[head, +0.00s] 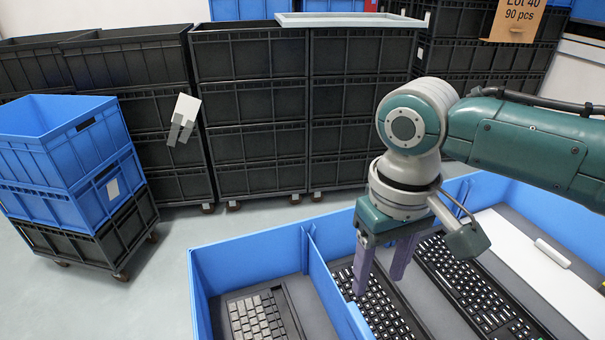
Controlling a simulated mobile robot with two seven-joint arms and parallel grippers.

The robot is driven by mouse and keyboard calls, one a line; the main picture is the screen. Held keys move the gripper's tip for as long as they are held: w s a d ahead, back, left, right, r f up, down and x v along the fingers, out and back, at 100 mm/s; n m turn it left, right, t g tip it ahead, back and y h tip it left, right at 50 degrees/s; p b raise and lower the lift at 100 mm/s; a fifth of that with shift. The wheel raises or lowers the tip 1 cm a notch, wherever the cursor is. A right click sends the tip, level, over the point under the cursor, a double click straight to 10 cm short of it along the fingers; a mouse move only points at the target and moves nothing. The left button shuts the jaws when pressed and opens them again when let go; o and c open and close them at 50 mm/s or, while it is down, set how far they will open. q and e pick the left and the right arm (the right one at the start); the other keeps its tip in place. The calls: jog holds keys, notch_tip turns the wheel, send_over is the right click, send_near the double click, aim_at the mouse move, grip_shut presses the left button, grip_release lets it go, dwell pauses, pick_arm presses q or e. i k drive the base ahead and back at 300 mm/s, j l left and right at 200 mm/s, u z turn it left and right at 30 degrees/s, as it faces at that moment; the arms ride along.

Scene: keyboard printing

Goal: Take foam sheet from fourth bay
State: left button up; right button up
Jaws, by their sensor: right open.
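A long blue bin (250,246) with dividers stands in front of me. A white flat sheet (528,268), which looks like the foam sheet, lies in its right part, with a small white raised strip (552,253) on it. Dark keyboards lie in the bin: one (258,318) in the left bay, one (382,306) under my gripper and one (474,290) beside the sheet. My right gripper (378,284) points down with its two purple fingers apart and nothing between them. It is left of the sheet, over the keyboard area. My left gripper is out of view.
Blue crates (75,165) are stacked on a wheeled black base at the left. Tall stacks of black crates (255,105) stand behind the bin. A cardboard sign (515,18) hangs at the upper right. Grey floor (190,235) is clear between the crates and the bin.

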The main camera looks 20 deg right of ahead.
aim_at(543, 268)
jog(key=z, duration=2.25)
